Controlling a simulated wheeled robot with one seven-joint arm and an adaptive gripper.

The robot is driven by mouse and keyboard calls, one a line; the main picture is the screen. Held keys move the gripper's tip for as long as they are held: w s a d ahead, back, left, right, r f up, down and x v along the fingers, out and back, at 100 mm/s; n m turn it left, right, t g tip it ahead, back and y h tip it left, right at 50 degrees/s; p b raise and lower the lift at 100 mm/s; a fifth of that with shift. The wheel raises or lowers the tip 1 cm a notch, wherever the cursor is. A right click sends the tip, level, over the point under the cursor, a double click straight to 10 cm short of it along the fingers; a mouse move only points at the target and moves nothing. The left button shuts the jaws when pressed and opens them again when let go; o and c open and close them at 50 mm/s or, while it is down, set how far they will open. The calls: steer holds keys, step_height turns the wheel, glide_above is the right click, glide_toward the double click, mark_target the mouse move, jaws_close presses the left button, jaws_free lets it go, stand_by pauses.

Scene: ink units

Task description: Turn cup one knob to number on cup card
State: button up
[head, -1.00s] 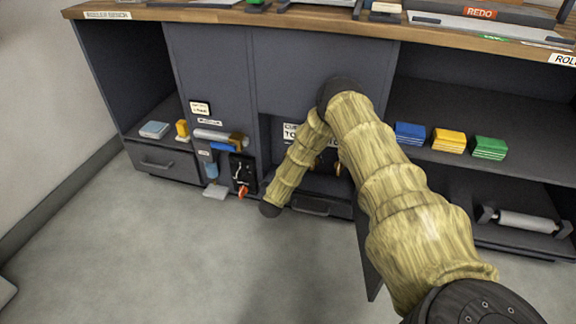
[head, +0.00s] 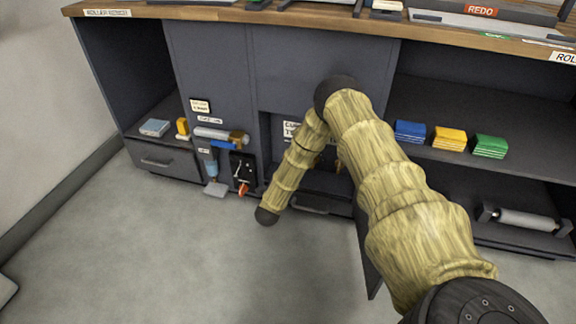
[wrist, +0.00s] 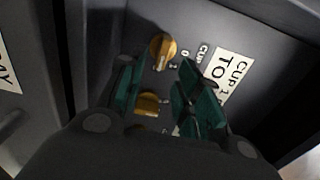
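In the wrist view, an orange knob (wrist: 162,51) sits on the dark panel, with small printed marks including "0" and "2" beside it. A second orange knob (wrist: 148,103) is below it, and part of a third shows lower down. A white card (wrist: 229,74) reads "CUP 1 TO"; its number is hidden behind a finger. My gripper (wrist: 160,78) is open, its teal fingers apart on either side of the second knob in this view; contact cannot be told. In the head view, the card (head: 291,129) is partly covered by my arm, and my gripper is hidden.
The knobs are inside a cabinet recess with dark walls. Blue (head: 409,131), yellow (head: 449,138) and green (head: 490,146) stacks are on the right shelf. A roller (head: 527,220) lies below them. The floor in front is clear.

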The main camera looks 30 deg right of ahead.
steer(key=v, duration=0.7)
steer(key=shift+s+a, duration=0.25)
steer(key=shift+s, duration=0.05)
steer(key=shift+a+f, duration=0.1)
steer(key=s+a+f+n+g+y, duration=0.1)
steer(key=s+a+f+n+y, duration=0.45)
steer(key=s+a+n, duration=0.3)
steer(key=s+a+f+n+g+y, duration=0.2)
steer(key=s+a+f+n+y, duration=0.35)
steer(key=s+a+n, duration=0.3)
steer(key=s+a+r+n+g+y, duration=0.15)
steer(key=s+n+g, duration=0.3)
steer(key=s, duration=0.85)
steer(key=s+a+r+n+g+y, duration=0.15)
steer(key=s+n+g, duration=0.35)
steer(key=s, duration=0.9)
step_height(320, 180, up, 38)
steer(key=n+p, duration=0.1)
steer(key=p, duration=3.7)
steer(key=shift+w+d+t+p, duration=0.2)
steer(key=shift+d+t+p, duration=0.15)
steer(key=shift+t, duration=0.1)
steer(key=shift+a+f, duration=0.1)
